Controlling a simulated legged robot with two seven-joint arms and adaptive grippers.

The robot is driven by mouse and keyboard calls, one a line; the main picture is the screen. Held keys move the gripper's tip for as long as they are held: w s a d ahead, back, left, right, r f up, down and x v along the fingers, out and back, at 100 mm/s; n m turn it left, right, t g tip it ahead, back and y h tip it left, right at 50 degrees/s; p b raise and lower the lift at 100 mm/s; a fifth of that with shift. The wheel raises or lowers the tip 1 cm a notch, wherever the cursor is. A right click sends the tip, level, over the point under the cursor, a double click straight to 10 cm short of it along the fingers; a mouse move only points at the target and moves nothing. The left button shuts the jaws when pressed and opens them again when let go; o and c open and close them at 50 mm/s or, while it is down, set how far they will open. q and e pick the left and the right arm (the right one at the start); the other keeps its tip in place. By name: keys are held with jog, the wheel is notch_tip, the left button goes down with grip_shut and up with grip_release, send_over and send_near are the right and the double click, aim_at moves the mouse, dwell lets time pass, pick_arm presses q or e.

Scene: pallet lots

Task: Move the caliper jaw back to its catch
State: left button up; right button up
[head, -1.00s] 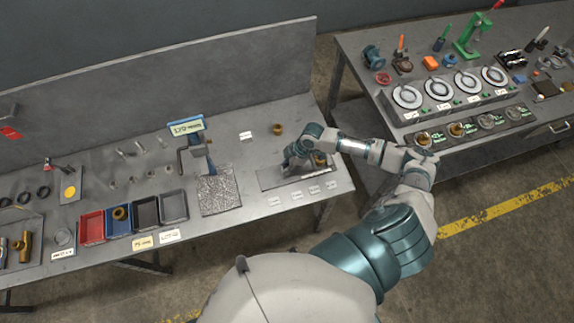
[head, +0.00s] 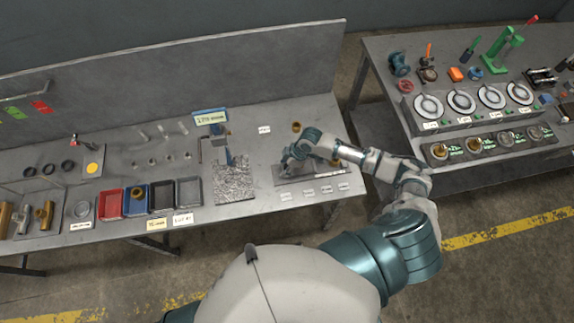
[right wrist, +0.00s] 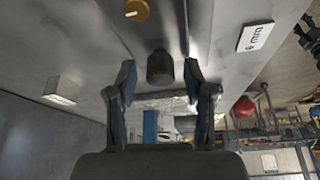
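The caliper (head: 322,173) is a flat grey fixture at the right end of the left bench, with a brass piece (head: 335,163) near its right end. My right gripper (head: 288,160) is low over its left part and hides much of it. In the right wrist view a dark rounded knob (right wrist: 160,68), which seems to be the jaw's grip, stands between the two fingers of my right gripper (right wrist: 160,72). The fingers are apart, with a gap on each side of the knob. The catch cannot be made out. My left gripper is not in view.
A brass cup (head: 296,127) and a white card stand behind the caliper. A speckled dark plate (head: 234,183) with a blue-topped stand lies to its left. Small labels line the front edge. A second bench (head: 385,60) with dials is at the right.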

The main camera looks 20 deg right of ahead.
aim_at(297, 169)
jog(key=v, duration=1.1)
jog(key=shift+r, duration=0.4)
jog(key=shift+d, duration=0.1)
